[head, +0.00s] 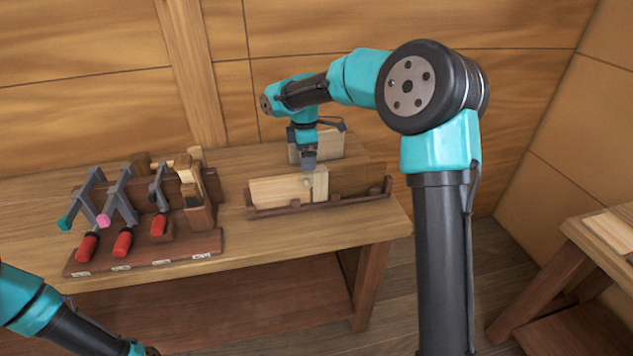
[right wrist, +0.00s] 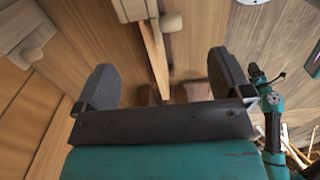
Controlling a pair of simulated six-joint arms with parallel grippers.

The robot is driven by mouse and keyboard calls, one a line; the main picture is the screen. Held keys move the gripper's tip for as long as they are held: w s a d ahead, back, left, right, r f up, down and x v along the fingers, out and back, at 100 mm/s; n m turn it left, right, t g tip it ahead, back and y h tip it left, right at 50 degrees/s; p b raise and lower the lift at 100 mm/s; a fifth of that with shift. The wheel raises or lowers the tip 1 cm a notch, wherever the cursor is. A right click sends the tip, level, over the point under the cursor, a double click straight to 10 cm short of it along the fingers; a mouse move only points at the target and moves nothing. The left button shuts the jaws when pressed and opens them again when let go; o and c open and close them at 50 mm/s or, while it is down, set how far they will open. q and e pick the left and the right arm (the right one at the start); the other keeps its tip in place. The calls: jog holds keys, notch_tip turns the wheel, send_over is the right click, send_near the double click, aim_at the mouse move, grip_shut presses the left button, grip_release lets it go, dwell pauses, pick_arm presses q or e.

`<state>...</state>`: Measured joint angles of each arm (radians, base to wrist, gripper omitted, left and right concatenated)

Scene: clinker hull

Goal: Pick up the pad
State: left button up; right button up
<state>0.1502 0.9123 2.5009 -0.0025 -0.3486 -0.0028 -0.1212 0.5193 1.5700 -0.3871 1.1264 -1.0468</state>
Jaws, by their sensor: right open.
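No thing is clearly marked as the pad; two pale wooden blocks with round knobs could be it. One block (head: 320,184) is at the middle of a board in a dark wooden holder (head: 345,198) on the bench. In the right wrist view a knobbed block (right wrist: 131,8) shows at the top, beyond the fingers. Another block (head: 326,144) stands behind, near the wall, and a knobbed block (right wrist: 22,22) shows at the upper left of the wrist view. My right gripper (head: 308,164) is above the holder, pointing down; in the wrist view (right wrist: 165,82) its fingers are apart and empty.
A rack (head: 150,256) with several red-handled clamps and wooden tools stands at the left of the bench (head: 380,222). The wooden wall is close behind. A second table (head: 590,236) with a pale board is at the far right. The bench front between rack and holder is bare.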

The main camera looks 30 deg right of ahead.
aim_at(307, 174)
jog(key=shift+f, duration=2.7)
jog(key=shift+f, duration=0.1)
jog(key=shift+d+f, duration=0.15)
jog(key=shift+f, duration=1.1)
jog(key=shift+d+f, duration=0.15)
jog(key=shift+f, duration=1.1)
jog(key=shift+c, duration=0.3)
jog(key=c, duration=0.7)
